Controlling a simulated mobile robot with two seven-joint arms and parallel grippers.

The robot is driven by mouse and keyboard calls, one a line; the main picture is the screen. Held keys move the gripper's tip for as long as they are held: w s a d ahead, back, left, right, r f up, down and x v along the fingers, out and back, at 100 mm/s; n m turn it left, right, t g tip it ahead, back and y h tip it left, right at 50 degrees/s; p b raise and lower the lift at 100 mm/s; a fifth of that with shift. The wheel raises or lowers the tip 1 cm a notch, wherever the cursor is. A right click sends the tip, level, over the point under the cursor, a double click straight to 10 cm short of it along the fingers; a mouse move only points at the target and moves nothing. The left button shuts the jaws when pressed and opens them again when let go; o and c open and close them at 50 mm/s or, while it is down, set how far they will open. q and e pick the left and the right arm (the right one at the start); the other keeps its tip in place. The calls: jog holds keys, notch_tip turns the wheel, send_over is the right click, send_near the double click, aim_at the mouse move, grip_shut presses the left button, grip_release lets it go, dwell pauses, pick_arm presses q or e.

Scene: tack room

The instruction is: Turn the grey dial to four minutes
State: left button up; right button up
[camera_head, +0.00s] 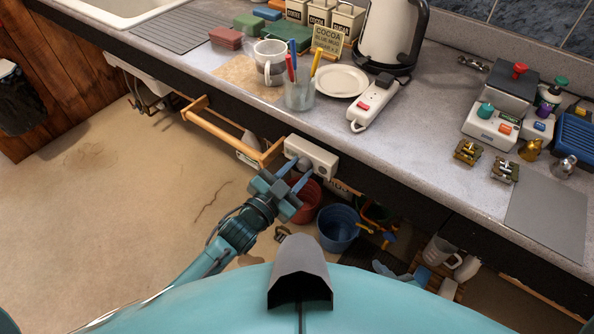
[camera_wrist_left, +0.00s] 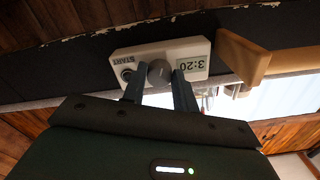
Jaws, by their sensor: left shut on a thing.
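A white timer box (camera_head: 316,157) is fixed to the dark front edge below the counter. Its grey dial (camera_wrist_left: 158,71) sits in the middle of its face; it also shows in the head view (camera_head: 304,164). My left gripper (camera_head: 293,176) reaches up to the box, and in the left wrist view its two fingers (camera_wrist_left: 157,80) stand on either side of the dial, shut on it. The display (camera_wrist_left: 191,65) appears upside down in the wrist view and seems to read 3:20. A round START button (camera_wrist_left: 126,75) is at the other end. My right gripper is not in view.
A wooden rail (camera_head: 232,137) sticks out from the counter front just left of the timer. Red and blue buckets (camera_head: 338,228) stand below the counter. A power strip (camera_head: 375,103), plate, glass and kettle stand on the counter above.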

pick_arm(q)
jog(key=m, duration=0.3)
jog(key=shift+m, duration=0.4)
jog(key=shift+m+b, duration=0.35)
jog(key=shift+m, duration=1.45)
jog(key=o, duration=1)
jog(key=shift+c, duration=0.2)
jog(key=shift+a, duration=0.1)
jog(key=b+v, duration=0.1)
jog(key=v, duration=1.2)
